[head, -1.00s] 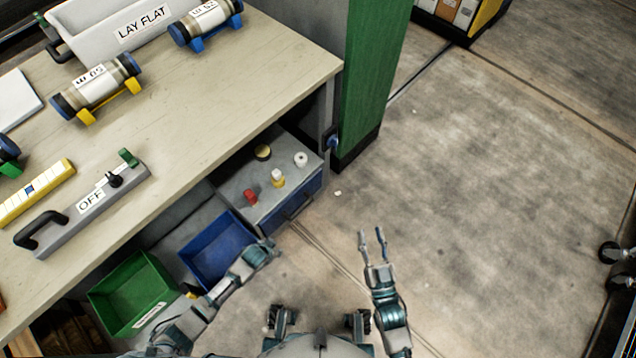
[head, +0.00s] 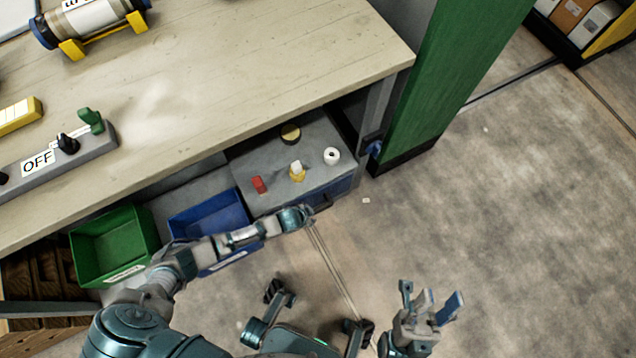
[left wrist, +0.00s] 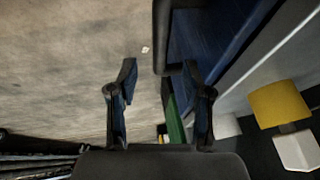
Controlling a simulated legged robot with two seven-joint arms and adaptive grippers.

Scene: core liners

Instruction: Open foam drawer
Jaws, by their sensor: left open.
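The blue drawer front (head: 342,189) is in the grey cabinet under the bench, with a dark handle (head: 322,203) on it. It looks shut, though my arm hides part of it. My left gripper (head: 308,214) is at the handle. In the left wrist view my left gripper (left wrist: 162,78) is open. The dark handle (left wrist: 161,38) reaches down toward the space between its fingertips, beside the blue drawer front (left wrist: 212,38); I cannot tell whether they touch. My right gripper (head: 430,298) is open and empty above the floor at the lower right.
A red item (head: 259,185), a yellow-and-white bottle (head: 297,173), a white roll (head: 332,155) and a dark round item (head: 290,133) stand on the cabinet top (head: 270,158). Blue (head: 180,225) and green bins (head: 105,245) are left. A green post (head: 440,85) rises right.

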